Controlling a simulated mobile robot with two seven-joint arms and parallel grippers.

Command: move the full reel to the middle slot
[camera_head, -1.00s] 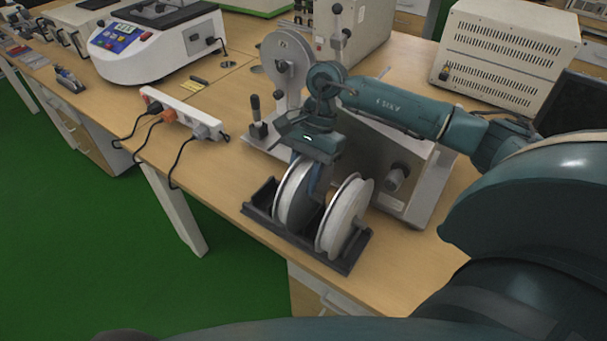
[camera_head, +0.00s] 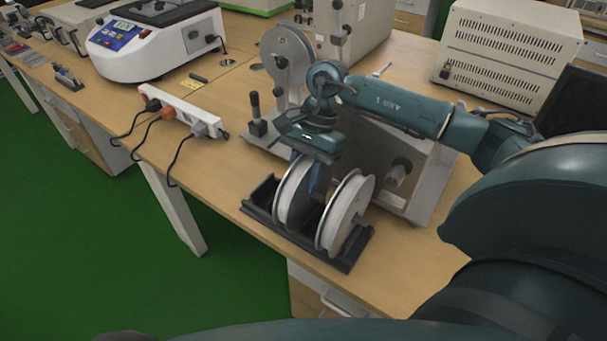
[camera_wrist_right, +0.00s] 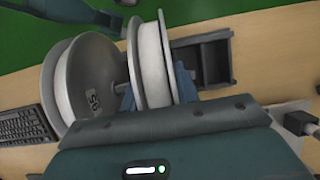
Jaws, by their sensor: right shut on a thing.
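The black reel rack (camera_head: 261,213) stands near the table's front edge. My right gripper (camera_head: 314,172) reaches down from above and is shut on the full reel (camera_head: 294,205), a white-wound reel with pale flanges. This reel stands upright at the rack's middle slot; I cannot tell whether it rests on the bottom. A second white reel (camera_head: 343,217) sits in the right slot; the left slot is empty. In the right wrist view, my fingers (camera_wrist_right: 156,92) grip the held reel (camera_wrist_right: 151,58), with the other reel (camera_wrist_right: 90,82) beside it and the empty slot (camera_wrist_right: 211,62) opposite. My left gripper is not seen.
A grey machine with a metal wheel (camera_head: 287,60) stands just behind the rack, its panel close to my right arm. A white power strip (camera_head: 186,112) with cables lies to the left. Bare table (camera_head: 225,165) shows between strip and rack.

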